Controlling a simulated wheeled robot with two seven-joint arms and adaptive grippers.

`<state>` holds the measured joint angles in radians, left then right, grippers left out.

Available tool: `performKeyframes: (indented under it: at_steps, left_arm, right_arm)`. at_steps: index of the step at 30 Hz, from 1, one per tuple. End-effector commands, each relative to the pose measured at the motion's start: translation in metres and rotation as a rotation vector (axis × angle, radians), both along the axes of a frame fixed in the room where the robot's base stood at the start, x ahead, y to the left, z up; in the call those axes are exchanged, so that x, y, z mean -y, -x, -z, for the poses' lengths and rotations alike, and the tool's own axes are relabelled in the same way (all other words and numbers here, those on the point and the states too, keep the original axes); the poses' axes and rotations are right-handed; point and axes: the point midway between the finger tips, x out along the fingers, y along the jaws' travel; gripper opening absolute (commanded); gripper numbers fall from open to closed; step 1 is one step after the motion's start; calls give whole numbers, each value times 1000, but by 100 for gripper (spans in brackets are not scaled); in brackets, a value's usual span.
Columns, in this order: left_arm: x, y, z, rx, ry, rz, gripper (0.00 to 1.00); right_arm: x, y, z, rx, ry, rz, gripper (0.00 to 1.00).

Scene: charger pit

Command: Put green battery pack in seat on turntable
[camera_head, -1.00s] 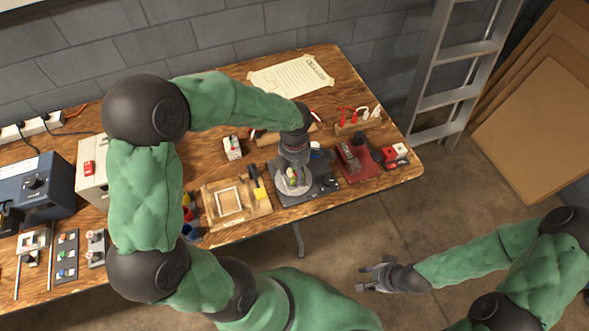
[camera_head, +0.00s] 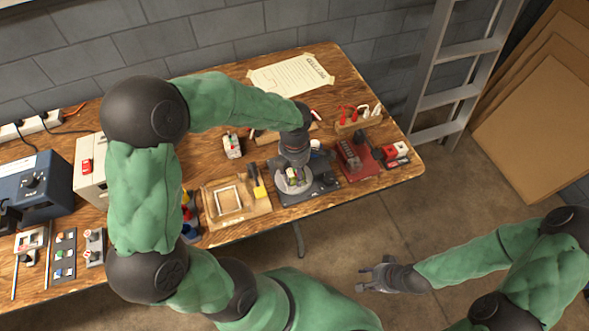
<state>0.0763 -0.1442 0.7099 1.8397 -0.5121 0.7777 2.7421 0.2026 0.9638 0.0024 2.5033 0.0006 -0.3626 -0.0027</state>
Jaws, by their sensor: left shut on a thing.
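The green battery pack (camera_head: 291,174) shows as a small green and pale patch under my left gripper (camera_head: 292,170), over the turntable. The turntable (camera_head: 287,188) is a round grey disc on a dark base at the table's front edge. My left gripper points down and is shut on the pack. The fingers and much of the pack are hidden, and I cannot tell whether the pack touches the seat. The seat itself cannot be made out. My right gripper (camera_head: 368,278) is open and empty, over the floor in front of the table.
A wooden tray (camera_head: 208,207) with a square frame lies left of the turntable; a red block (camera_head: 356,160) stands right of it. A blue device (camera_head: 42,184) stands far left. The paper sheet (camera_head: 290,74) lies at the back.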

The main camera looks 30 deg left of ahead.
Motion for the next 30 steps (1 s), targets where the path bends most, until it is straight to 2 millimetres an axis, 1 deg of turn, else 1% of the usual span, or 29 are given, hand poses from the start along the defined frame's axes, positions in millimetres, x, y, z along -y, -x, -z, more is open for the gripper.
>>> performKeyframes:
  at_steps: [25,26,27,28,29,30]
  left_arm:
    - [0,-1,5,1,0,0,6]
    - [0,-1,5,1,0,0,60]
    - [0,-1,5,1,0,0,72]
    - [0,-1,5,1,0,0,80]
    - [0,-1,5,1,0,0,85]
    - [0,0,5,1,0,0,85]
  right_arm:
    - [0,0,7,0,0,0,40]
    - [0,0,7,0,0,0,40]
    - [0,0,7,0,0,0,40]
    - [0,0,7,0,0,0,40]
    - [0,0,7,0,0,0,40]
    - [0,0,7,0,0,0,40]
